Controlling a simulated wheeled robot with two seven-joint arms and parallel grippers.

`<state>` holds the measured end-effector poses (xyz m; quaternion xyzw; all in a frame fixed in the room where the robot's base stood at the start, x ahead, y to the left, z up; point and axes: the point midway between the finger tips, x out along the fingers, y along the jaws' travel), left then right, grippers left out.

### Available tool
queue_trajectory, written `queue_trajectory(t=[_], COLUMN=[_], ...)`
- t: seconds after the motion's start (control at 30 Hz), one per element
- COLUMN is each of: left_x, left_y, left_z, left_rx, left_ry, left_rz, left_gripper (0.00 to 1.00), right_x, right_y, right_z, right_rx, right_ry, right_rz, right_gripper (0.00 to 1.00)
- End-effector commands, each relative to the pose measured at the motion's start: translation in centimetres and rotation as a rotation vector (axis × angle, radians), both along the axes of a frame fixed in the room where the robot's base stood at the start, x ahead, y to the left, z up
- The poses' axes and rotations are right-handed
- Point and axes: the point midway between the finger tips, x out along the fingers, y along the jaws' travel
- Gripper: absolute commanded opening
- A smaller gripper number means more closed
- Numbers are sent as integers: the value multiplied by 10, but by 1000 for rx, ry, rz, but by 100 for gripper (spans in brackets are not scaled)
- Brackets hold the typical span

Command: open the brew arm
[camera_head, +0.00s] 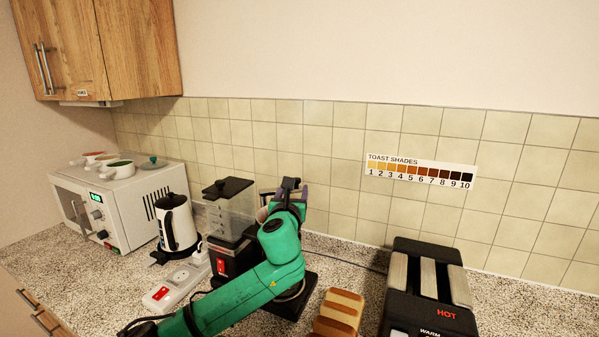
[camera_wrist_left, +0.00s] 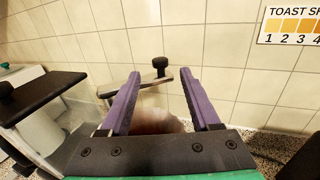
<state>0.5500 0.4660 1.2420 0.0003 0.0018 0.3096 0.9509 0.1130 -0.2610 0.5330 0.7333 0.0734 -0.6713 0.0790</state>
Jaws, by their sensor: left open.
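The brew arm (camera_wrist_left: 138,82) shows in the left wrist view as a dark bar with a black knob (camera_wrist_left: 160,66) standing up at its right end. My left gripper (camera_wrist_left: 160,74) is open, and its purple fingers are spread to either side of the knob in that picture. I cannot tell whether they touch it. A blurred brownish round part (camera_wrist_left: 155,121) shows between the fingers, lower down. In the head view my green left arm hides most of the brewer, and its black base (camera_head: 310,290) shows beside my arm. My right gripper is out of view.
A blender-like appliance (camera_head: 230,205) stands close left of my gripper. A kettle (camera_head: 177,223), power strip (camera_head: 176,288) and microwave (camera_head: 120,205) are further left. Bread (camera_head: 338,313) and a toaster (camera_head: 428,290) are to the right. The tiled wall (camera_head: 335,140) is close behind.

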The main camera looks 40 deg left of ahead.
Motion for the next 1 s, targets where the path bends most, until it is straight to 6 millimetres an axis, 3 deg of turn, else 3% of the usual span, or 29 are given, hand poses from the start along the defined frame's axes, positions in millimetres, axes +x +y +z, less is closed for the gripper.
queue_trajectory(t=[0.1, 0.3, 0.43, 0.7, 0.87, 1.0], left_x=[24, 56, 66, 68, 68, 68], left_y=[18, 41, 47, 49, 49, 49], left_z=[6, 3, 2, 0, 0, 0], left_rx=[-3, -3, 0, 1, 1, 1], left_ry=[-2, -3, -3, -2, -2, -2], left_rz=[3, 2, -2, -2, -2, -2], left_gripper=[63, 63, 63, 63, 2, 0], right_x=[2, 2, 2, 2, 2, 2], right_y=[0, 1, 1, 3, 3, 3], right_z=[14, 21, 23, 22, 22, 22], right_rx=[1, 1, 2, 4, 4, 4], right_ry=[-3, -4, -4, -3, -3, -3], right_rz=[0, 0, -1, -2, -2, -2], right_gripper=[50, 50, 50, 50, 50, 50])
